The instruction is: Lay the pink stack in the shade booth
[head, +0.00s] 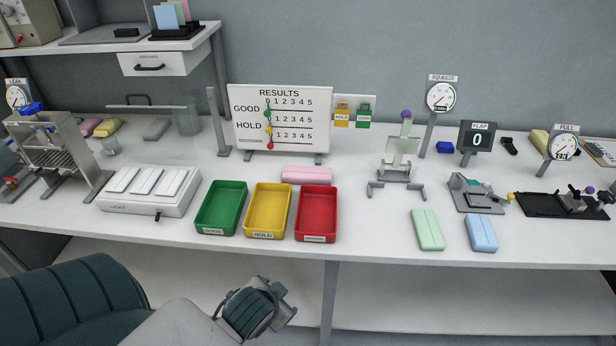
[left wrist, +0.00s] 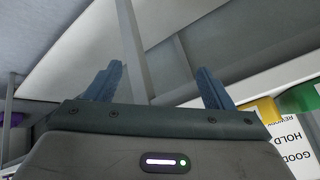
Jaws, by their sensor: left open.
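A pink stack (head: 306,175), a flat rounded block, lies on the bench just behind the red tray. I cannot clearly pick out a shade booth; pink, green and blue cards (head: 172,14) stand in a black holder on the upper left shelf. My left arm's end (head: 258,308) is in front of and below the bench edge, well away from the pink stack. In the left wrist view my left gripper (left wrist: 159,86) is open and empty. My right gripper is not in view.
Green (head: 221,208), yellow (head: 268,211) and red (head: 316,214) trays stand in a row near the front. A results board (head: 281,118) stands behind them. Green (head: 427,229) and blue (head: 481,232) blocks lie right.

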